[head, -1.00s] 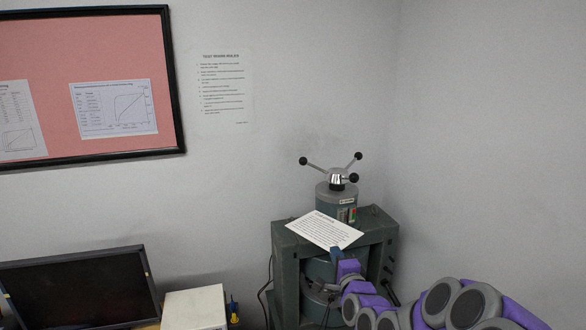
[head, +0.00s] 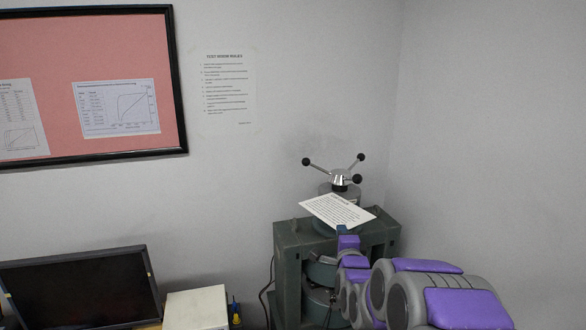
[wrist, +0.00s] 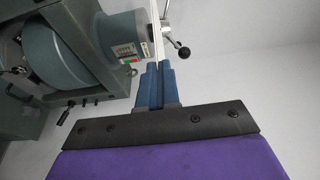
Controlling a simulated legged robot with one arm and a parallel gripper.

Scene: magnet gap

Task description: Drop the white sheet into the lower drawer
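The white sheet (head: 338,211) has lines of print and shows in front of the machine's top in the head view. In the wrist view the sheet (wrist: 157,30) appears edge-on as a thin white strip. My gripper (wrist: 160,72) has blue fingers closed together on the sheet's edge. In the head view the gripper (head: 343,231) is small, at the sheet's lower edge, with my purple and grey arm below right. No drawer shows in either view.
A green-grey machine (head: 287,240) with a three-knobbed handle (head: 338,178) stands close behind the sheet. A dark monitor (head: 75,287) and a white box (head: 196,308) are at lower left. A framed pink board (head: 60,50) and a rules sheet (head: 228,90) are on the wall.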

